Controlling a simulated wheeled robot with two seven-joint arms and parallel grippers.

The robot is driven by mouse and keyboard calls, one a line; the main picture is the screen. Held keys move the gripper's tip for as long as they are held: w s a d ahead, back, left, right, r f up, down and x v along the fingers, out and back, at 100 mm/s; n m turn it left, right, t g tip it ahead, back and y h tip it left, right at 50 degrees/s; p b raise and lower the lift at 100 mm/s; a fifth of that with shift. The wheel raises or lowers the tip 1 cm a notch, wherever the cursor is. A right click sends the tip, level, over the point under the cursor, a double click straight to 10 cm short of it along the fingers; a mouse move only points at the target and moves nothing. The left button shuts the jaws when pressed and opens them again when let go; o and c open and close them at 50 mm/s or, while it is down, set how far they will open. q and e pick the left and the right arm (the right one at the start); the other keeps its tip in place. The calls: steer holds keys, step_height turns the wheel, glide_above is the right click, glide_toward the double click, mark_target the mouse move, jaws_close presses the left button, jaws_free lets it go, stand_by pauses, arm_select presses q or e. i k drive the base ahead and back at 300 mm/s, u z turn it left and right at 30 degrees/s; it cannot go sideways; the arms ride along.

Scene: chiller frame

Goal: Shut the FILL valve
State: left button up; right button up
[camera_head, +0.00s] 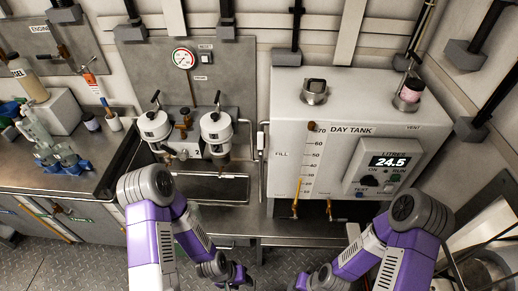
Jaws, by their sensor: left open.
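The white day tank (345,106) stands right of centre, with a FILL label (281,154) on the left of its front. A grey pipe (262,150) runs down beside its left side. I cannot tell which part is the FILL valve. My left gripper (238,276) is open and empty, low in front of the bench and below the tank, touching nothing visible. My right gripper (306,284) is at the bottom edge, small and dark; its jaws are unclear.
Two white filter housings (153,126) (215,129) stand above a metal tray (218,188) left of the tank. A display panel (390,161) reads 24.5. The left bench (78,180) holds bottles and a blue-based tool. Floor space is free in front of the benches.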

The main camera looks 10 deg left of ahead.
mark_target(260, 134)
steer(key=k, duration=1.5)
steer(key=z, duration=0.5)
steer(key=i, duration=1.9)
steer(key=u, duration=1.8)
